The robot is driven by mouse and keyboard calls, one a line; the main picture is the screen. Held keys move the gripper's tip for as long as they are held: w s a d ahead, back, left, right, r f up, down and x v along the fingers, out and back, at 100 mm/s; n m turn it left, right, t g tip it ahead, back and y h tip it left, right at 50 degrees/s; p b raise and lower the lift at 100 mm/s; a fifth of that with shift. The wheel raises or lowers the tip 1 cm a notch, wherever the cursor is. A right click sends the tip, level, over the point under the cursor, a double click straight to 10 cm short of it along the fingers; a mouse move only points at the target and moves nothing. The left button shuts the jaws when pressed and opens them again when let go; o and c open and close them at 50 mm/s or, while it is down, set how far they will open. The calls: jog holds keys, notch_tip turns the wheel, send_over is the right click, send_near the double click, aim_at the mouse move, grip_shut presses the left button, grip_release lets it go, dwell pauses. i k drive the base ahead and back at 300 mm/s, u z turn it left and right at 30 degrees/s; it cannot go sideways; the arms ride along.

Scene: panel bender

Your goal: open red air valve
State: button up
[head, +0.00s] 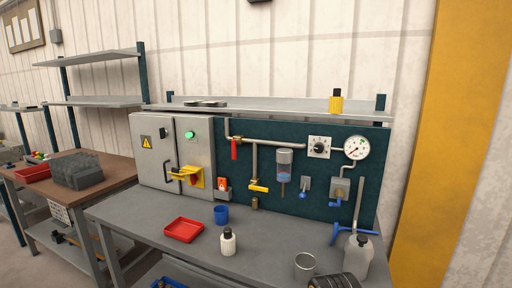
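The red air valve's lever (235,150) shows in the head view on the dark teal back panel, near the left end of the grey horizontal pipe (275,143). The lever hangs straight down, across the line of that pipe. Nothing covers it. My gripper is not seen in this view.
A yellow valve lever (259,188) lies level below the pipe. A grey cabinet (150,150) with a yellow-and-red switch (190,177) stands left of the panel. The bench (160,230) holds a red tray (184,230), blue cup (221,214), white bottle (228,242) and metal cup (304,267).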

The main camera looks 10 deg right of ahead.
aim_at(234, 142)
jog(key=u, duration=0.15)
jog(key=i, duration=0.9)
jog(key=u, duration=0.45)
